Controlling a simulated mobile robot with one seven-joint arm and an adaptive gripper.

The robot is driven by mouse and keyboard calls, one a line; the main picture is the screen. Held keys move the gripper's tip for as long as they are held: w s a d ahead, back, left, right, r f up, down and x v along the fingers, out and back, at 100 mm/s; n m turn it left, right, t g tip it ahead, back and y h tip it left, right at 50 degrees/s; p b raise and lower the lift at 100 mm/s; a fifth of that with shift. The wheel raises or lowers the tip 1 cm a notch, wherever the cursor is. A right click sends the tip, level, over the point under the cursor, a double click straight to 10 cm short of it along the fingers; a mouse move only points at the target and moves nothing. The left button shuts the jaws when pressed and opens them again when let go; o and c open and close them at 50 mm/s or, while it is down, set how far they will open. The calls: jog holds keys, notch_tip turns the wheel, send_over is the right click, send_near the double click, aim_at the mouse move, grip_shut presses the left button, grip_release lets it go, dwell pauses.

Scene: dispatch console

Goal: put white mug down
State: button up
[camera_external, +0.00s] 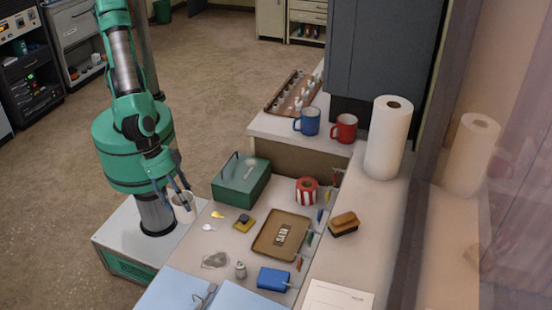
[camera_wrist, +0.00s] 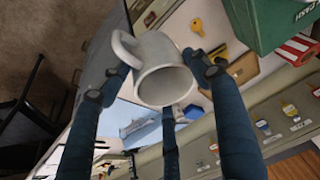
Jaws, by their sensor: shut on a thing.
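The white mug (camera_wrist: 163,82) is between the dark blue fingers of my gripper (camera_wrist: 153,66) in the wrist view. Its handle points to the upper left, and its open mouth faces the lower part of the picture. A third finger shows below the mug. In the external view my gripper (camera_external: 184,191) is at the left edge of the counter (camera_external: 188,232), beside the green box (camera_external: 241,180). The mug (camera_external: 183,202) is small and partly hidden by the fingers there. I cannot tell whether it touches the counter.
A gold key (camera_external: 218,215), a yellow-and-dark block (camera_external: 244,222) and a brown tray (camera_external: 268,247) lie to the right. Blue (camera_external: 307,121) and red (camera_external: 345,127) mugs stand on the raised shelf. A blue open binder (camera_external: 180,290) is at the front. Some bare counter lies between them.

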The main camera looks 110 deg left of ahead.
jog(key=w+d+f, duration=0.1)
jog(key=w+d, duration=0.7)
jog(key=w, duration=0.3)
jog(key=shift+w, duration=0.35)
jog(key=shift+f, duration=0.1)
jog(key=shift+f+b, duration=0.55)
jog(key=shift+f, duration=1.2)
jog(key=shift+f, duration=0.1)
jog(key=o, duration=1.4)
jog(key=shift+a, duration=0.1)
jog(key=p+v, duration=0.2)
jog(key=v, duration=1)
